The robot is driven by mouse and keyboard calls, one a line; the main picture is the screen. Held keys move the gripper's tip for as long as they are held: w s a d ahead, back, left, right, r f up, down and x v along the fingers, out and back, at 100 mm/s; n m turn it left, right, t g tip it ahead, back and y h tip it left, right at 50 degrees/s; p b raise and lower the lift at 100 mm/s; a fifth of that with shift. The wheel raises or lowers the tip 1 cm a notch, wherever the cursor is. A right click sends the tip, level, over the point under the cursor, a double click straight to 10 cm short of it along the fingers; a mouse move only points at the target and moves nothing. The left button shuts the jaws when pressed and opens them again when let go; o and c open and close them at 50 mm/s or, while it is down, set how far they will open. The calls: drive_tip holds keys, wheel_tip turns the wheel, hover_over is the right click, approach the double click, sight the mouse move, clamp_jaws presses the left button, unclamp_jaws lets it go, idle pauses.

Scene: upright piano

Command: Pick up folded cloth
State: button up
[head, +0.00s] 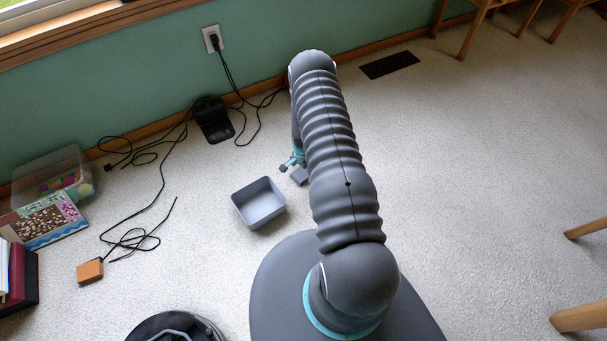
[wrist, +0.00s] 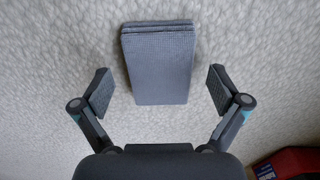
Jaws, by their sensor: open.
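The folded cloth (wrist: 160,65) is a grey-blue, layered rectangular block lying on the pale carpet. In the wrist view it sits at the top middle, beyond and between my two fingers. My gripper (wrist: 160,92) is open, with one finger on each side and a gap between each finger and the cloth. In the head view a small part of the cloth (head: 300,176) shows beside my arm, and my gripper (head: 292,162) is close to it, partly hidden by the arm.
A grey open bin (head: 259,214) stands on the carpet just left of the cloth. Black cables (head: 160,190), a black dock (head: 213,122) and an orange box (head: 90,271) lie further left. Wooden legs (head: 582,317) stand at the right.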

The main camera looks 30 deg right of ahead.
sight(303, 172)
drive_tip(key=c, duration=1.1)
drive_tip(key=shift+c, duration=0.2)
drive_tip(key=shift+r, duration=0.6)
wheel_tip(303, 172, up, 3)
drive_tip(key=shift+f, duration=0.2)
drive_tip(key=s+d+r, duration=0.7)
drive_tip(key=s+d, duration=0.1)
drive_tip(key=shift+d, duration=0.2)
drive_tip(key=shift+r, duration=0.1)
